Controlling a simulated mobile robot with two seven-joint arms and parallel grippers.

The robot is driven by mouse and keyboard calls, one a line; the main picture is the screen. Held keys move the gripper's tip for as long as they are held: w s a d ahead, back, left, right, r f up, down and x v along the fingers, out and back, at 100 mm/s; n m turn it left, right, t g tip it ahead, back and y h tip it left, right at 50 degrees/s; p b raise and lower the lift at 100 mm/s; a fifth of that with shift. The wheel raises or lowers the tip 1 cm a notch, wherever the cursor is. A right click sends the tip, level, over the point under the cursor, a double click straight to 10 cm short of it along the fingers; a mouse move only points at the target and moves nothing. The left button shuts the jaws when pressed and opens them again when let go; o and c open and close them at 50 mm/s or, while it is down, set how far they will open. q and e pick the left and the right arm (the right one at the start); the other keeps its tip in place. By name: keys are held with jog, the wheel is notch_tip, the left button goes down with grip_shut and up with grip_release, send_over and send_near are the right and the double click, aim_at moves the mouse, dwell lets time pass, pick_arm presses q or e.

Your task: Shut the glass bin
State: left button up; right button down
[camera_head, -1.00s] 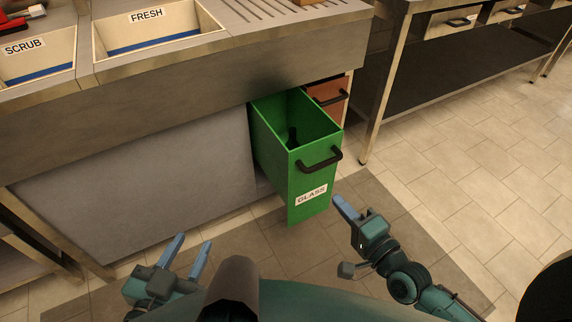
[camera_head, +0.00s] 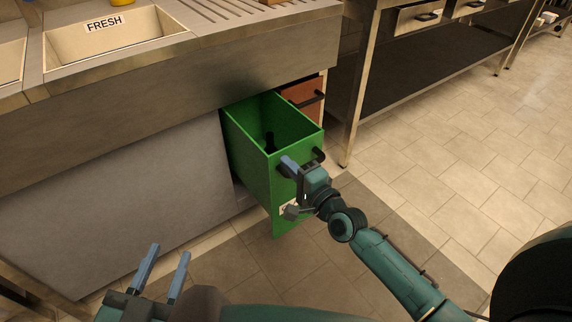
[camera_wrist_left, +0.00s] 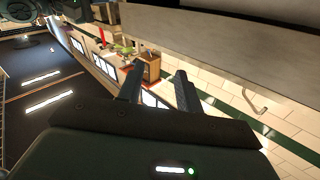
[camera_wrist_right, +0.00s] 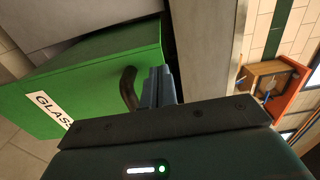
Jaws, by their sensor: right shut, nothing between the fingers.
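The green glass bin (camera_head: 252,166) is a drawer pulled out from under the steel counter, with a dark object lying inside it. Its front, with the black handle (camera_wrist_right: 129,88) and the GLASS label (camera_wrist_right: 54,109), also shows in the right wrist view. My right gripper (camera_head: 287,166) is shut and empty at the bin's front, beside the handle; I cannot tell whether it touches. It partly hides the handle and label in the head view. My left gripper (camera_head: 168,262) is open and empty, low at the left, away from the bin.
A table leg (camera_head: 356,110) stands to the right. The tiled floor in front is clear.

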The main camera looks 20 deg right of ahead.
pick_arm(q)
jog(key=shift+d, duration=0.1)
pick_arm(e)
jog(key=shift+x, duration=0.85)
